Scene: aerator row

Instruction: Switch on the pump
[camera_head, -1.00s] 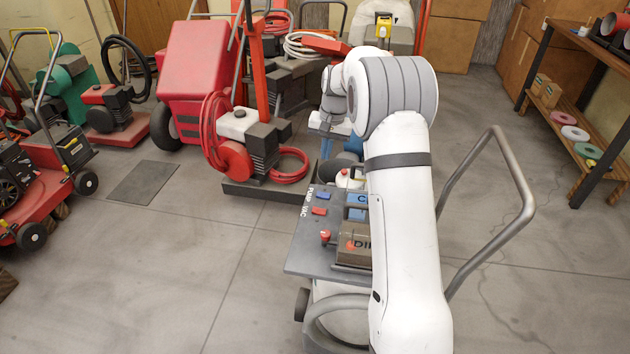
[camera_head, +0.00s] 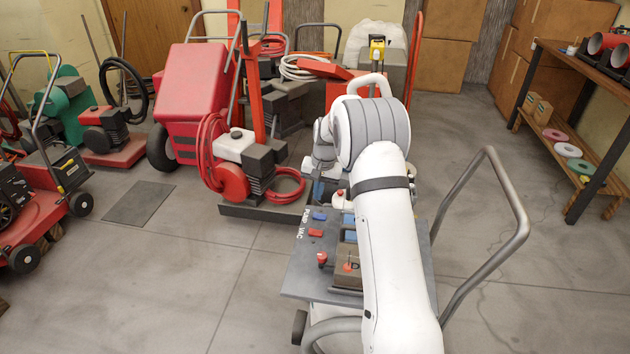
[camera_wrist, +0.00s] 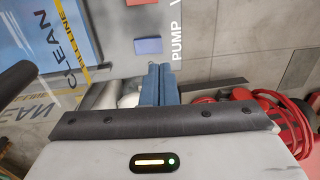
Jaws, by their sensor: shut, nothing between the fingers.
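The pump switch is a small blue rocker (camera_head: 319,216) beside the word PUMP on the cart's grey panel (camera_head: 305,272). In the wrist view the blue rocker (camera_wrist: 148,46) lies just beyond my fingertips, with the PUMP lettering (camera_wrist: 177,42) to its right. My gripper (camera_wrist: 160,68) has its blue fingers together and holds nothing. A gap shows between fingertips and rocker in the wrist view. I cannot tell which way the rocker is tipped.
A red rocker (camera_head: 316,232) marked VAC and a red knob (camera_head: 321,258) sit near the pump switch. Blue CLEAN tank (camera_wrist: 55,35) is at left in the wrist view. A red pump machine (camera_head: 238,165) stands behind.

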